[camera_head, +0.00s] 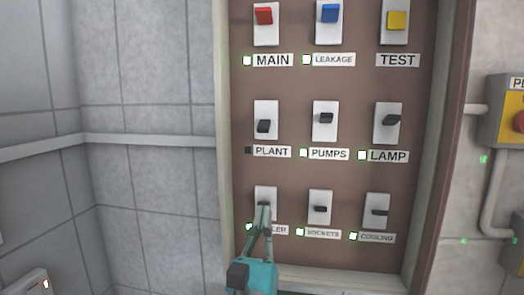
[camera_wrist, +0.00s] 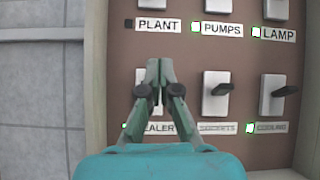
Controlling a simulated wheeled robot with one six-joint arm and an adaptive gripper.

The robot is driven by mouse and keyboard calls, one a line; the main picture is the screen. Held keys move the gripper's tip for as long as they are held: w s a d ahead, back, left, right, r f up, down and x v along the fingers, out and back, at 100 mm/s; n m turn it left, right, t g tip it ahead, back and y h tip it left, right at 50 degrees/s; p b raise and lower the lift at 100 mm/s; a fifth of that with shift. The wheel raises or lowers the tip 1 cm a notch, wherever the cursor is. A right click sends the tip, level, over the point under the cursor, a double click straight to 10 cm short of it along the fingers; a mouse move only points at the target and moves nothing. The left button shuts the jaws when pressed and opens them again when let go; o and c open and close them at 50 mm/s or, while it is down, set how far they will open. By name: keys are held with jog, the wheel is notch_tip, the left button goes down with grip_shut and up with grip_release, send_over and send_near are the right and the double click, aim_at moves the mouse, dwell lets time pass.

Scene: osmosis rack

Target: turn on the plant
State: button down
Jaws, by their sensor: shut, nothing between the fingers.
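The plant switch (camera_head: 264,126) is a black lever on a white plate in the left column, middle row of the brown panel. Its lever sits low on the plate. The PLANT label (camera_head: 272,152) is below it, and the small lamp beside the label is dark. My gripper (camera_head: 263,208) is shut and empty, in front of the bottom-left switch (camera_head: 266,192), one row below the plant switch. Its fingers partly hide that switch and its label.
The pumps switch (camera_head: 325,118) and lamp switch (camera_head: 388,122) are to the right, with lit green lamps. Main (camera_head: 265,14), leakage (camera_head: 328,12) and test (camera_head: 395,20) switches are above. The panel's raised frame (camera_head: 226,150) runs along the left. A yellow box (camera_head: 505,110) is at right.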

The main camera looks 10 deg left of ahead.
aim_at(264, 127)
jog(key=shift+w+a+r+m, duration=0.1)
jog(key=shift+a+r+m, duration=0.1)
jog(key=shift+a+r, duration=0.25)
jog(key=shift+w+a+r+m, duration=0.1)
jog(key=shift+a+r+m, duration=0.1)
jog(key=shift+r, duration=0.35)
jog(key=x, duration=1)
jog(key=shift+s+a+r, duration=0.1)
jog(key=shift+s+r, duration=0.15)
jog(key=shift+r, duration=0.25)
jog(key=shift+s+r, duration=0.25)
jog(key=shift+r, duration=0.3)
jog(key=shift+s+r, duration=0.3)
jog(key=shift+r, duration=0.45)
jog(key=shift+s+a+r+y, duration=0.1)
jog(key=shift+y, duration=0.2)
